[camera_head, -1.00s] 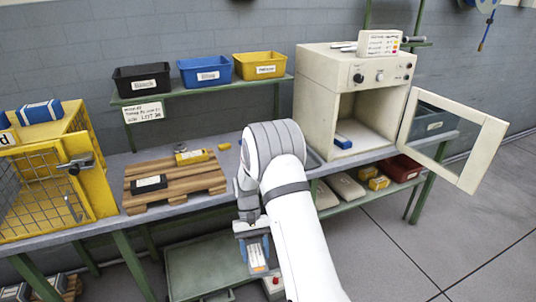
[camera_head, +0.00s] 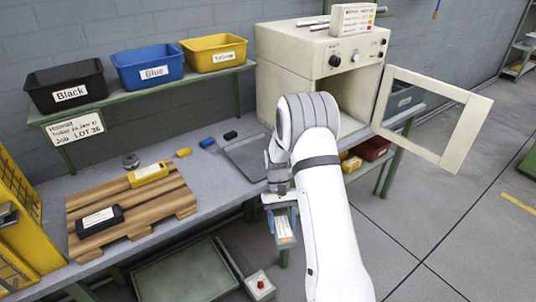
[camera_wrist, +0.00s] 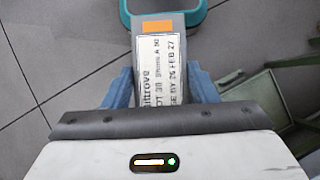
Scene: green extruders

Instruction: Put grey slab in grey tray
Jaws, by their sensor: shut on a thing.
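My gripper (camera_head: 284,222) is shut on the grey slab (camera_head: 285,237), in front of the bench and below its top. In the wrist view, the slab (camera_wrist: 165,60) sits between the blue fingers, with a white printed label and an orange patch facing the camera. A shallow grey tray (camera_head: 248,158) lies on the bench, left of the oven and behind my gripper. My arm hides its right part; its visible part looks empty.
A wooden pallet (camera_head: 90,208) holds a black block (camera_head: 99,220) and a yellow block (camera_head: 148,174). Small blue (camera_head: 207,143) and black (camera_head: 230,135) pieces lie near the tray. The white oven (camera_head: 285,85) stands with its door (camera_head: 430,120) swung open at right.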

